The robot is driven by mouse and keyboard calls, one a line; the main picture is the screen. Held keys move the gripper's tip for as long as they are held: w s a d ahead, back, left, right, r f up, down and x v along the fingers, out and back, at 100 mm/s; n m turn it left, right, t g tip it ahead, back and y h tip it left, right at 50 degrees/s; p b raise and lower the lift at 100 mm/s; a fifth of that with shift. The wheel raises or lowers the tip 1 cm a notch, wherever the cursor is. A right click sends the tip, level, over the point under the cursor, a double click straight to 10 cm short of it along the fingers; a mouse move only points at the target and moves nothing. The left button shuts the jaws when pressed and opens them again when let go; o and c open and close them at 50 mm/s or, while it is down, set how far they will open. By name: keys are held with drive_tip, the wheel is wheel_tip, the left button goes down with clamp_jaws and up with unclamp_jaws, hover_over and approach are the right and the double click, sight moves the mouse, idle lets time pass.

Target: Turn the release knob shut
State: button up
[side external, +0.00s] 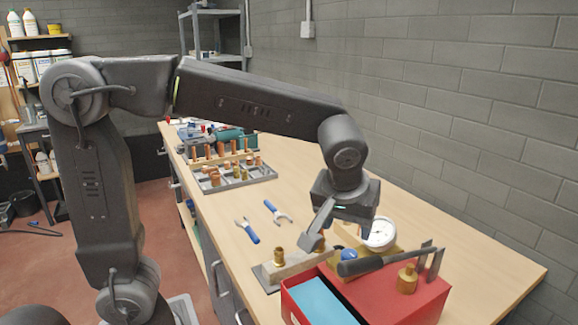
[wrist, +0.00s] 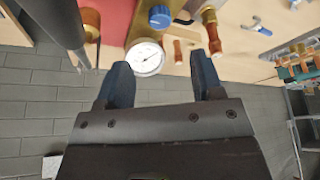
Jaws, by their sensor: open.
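The blue release knob (side external: 348,255) sits on a brass-coloured block by the red box; it also shows in the wrist view (wrist: 160,16) at the top. Beside it is a round white gauge (side external: 380,233), which in the wrist view (wrist: 147,57) shows between the fingers. My gripper (side external: 343,240) points down over the knob and gauge area. In the wrist view my gripper (wrist: 160,70) is open, its two dark blue fingers apart with nothing held. The knob lies beyond the fingertips, and I cannot tell its turn angle.
A red box (side external: 420,305) with a dark-handled bar (side external: 388,262) and brass fitting (side external: 407,280) stands at the front. Two blue-handled wrenches (side external: 248,231) and a grey fittings tray (side external: 235,178) lie farther back. The right bench is clear.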

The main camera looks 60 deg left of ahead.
drive_tip(key=s+a+f+m+t+h, duration=0.1)
drive_tip(key=s+a+m, duration=0.25)
drive_tip(key=s, duration=0.35)
drive_tip(key=s+a+m+t+h, duration=0.15)
drive_tip(key=s+m, duration=0.25)
drive_tip(key=s, duration=0.4)
drive_tip(key=w+a+r+m+g+y, duration=0.1)
drive_tip(key=w+a+r+m+g, duration=0.2)
drive_tip(key=w+a+m, duration=0.75)
drive_tip(key=w+a+f+m+g, duration=0.1)
drive_tip(key=w+a+f, duration=0.2)
drive_tip(key=a, duration=0.6)
drive_tip(key=w+a+f+m+g, duration=0.1)
drive_tip(key=w+a+f+m, duration=0.1)
drive_tip(key=w+a, duration=0.6)
drive_tip(key=shift+w+a+f, duration=0.3)
drive_tip(key=shift+a+f, duration=0.05)
drive_tip(key=shift+f, duration=0.15)
